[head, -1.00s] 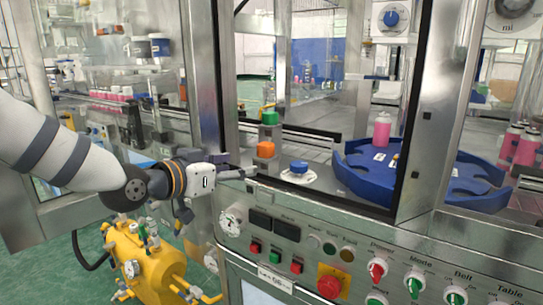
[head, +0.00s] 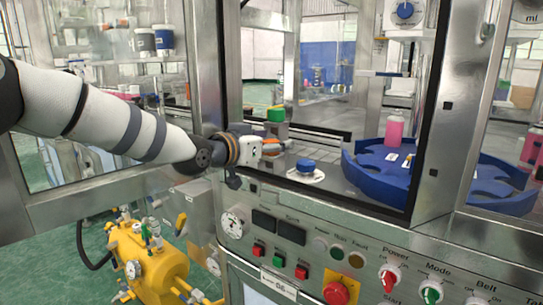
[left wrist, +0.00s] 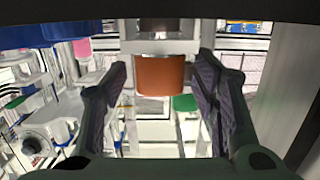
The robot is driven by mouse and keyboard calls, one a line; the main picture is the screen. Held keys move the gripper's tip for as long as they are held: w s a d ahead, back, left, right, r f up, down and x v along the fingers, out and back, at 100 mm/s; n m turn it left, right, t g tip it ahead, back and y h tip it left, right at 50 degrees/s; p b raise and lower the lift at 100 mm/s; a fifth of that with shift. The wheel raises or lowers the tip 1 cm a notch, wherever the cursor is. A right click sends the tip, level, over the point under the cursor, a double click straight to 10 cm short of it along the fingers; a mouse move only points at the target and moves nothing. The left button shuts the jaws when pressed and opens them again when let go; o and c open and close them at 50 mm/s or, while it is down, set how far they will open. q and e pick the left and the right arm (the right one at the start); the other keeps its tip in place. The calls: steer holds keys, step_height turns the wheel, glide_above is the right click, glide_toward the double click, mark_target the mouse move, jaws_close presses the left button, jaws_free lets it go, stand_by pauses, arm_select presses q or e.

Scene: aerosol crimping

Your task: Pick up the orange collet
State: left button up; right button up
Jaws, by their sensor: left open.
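The orange collet (left wrist: 160,76) shows in the left wrist view as a short orange cylinder, between the two spread fingers of my left gripper (left wrist: 163,82). A gap shows on each side of it, so the fingers look clear of it. In the head view my left gripper (head: 274,146) is inside the machine opening and hides most of the collet, with only a bit of orange showing. A green collet (head: 276,115) stands behind it, and it also shows in the left wrist view (left wrist: 185,103). My right gripper is in neither view.
A blue-capped piece on a white disc (head: 305,167) sits close right of the gripper. Further right is a blue rotary table (head: 375,163) with a pink bottle (head: 394,130). The metal door post (head: 205,70) stands close to my left arm. The control panel (head: 340,235) is below.

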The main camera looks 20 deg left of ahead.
mark_target(270, 142)
arm_select(q)
jaws_close()
steer(key=shift+r, duration=0.1)
steer(key=shift+r, duration=0.35)
steer(key=r, duration=0.3)
steer(key=shift+s+r, duration=0.25)
steer(key=shift+s, duration=0.05)
steer(key=s+r+p, duration=0.4)
steer(key=s+r, duration=0.4)
steer(key=s, duration=0.5)
steer(key=shift+s+a+r+p, duration=0.2)
steer(key=shift+a+r+p, duration=0.1)
steer(key=shift+a, duration=0.1)
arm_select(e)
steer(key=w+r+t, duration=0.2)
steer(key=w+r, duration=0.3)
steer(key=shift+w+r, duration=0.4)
